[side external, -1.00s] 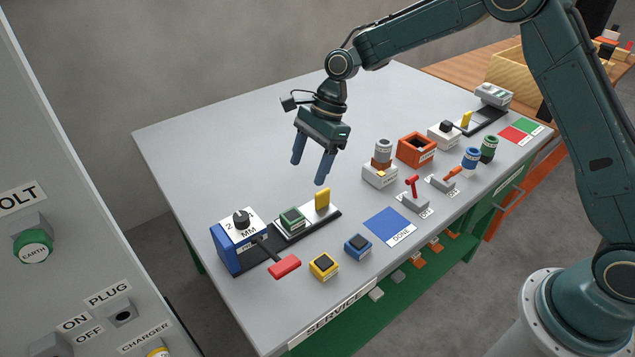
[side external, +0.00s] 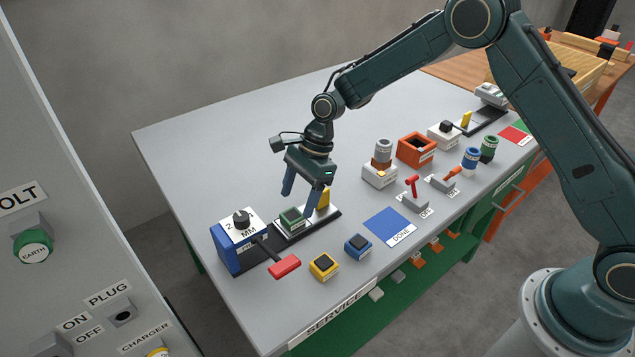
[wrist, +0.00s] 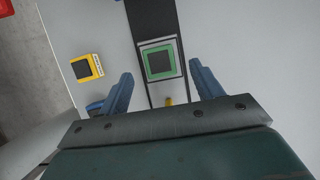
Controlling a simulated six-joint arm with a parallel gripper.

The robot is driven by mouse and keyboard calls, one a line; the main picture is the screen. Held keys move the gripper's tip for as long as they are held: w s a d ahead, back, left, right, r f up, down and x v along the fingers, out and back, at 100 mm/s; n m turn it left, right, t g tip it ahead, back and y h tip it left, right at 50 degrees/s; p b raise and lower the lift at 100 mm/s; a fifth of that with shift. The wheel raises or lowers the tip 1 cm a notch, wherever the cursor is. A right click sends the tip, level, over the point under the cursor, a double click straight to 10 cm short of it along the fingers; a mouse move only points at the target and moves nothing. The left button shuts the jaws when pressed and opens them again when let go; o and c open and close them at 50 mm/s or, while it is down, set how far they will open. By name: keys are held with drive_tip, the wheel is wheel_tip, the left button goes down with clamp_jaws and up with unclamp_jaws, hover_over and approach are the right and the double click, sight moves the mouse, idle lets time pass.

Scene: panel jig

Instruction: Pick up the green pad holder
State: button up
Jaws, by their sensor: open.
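The green pad holder (side external: 291,219) has a dark pad in its top and sits on a light plate on the black rail of the blue press (side external: 239,239). In the wrist view the green pad holder (wrist: 159,61) lies beyond the fingertips and between their lines. My gripper (side external: 302,202) is open and empty, above and close to the holder in the side view. In the wrist view my gripper (wrist: 161,82) shows both blue fingers spread, one to each side. A yellow upright tab (side external: 323,196) stands on the rail behind the holder.
A yellow pad holder (side external: 323,266) and a blue pad holder (side external: 358,246) stand in front of the rail. The press's red lever handle (side external: 285,266) sticks out nearby. A blue DONE mat (side external: 388,224) lies to the right. The table behind the rail is clear.

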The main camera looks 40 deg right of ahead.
sight(292, 215)
drive_tip(key=shift+x, duration=1.95)
drive_tip(key=shift+c, duration=0.4)
drive_tip(key=c, duration=1.1)
drive_tip(key=shift+r, duration=0.15)
drive_tip(key=shift+c, duration=0.2)
wheel_tip(292, 215, up, 20)
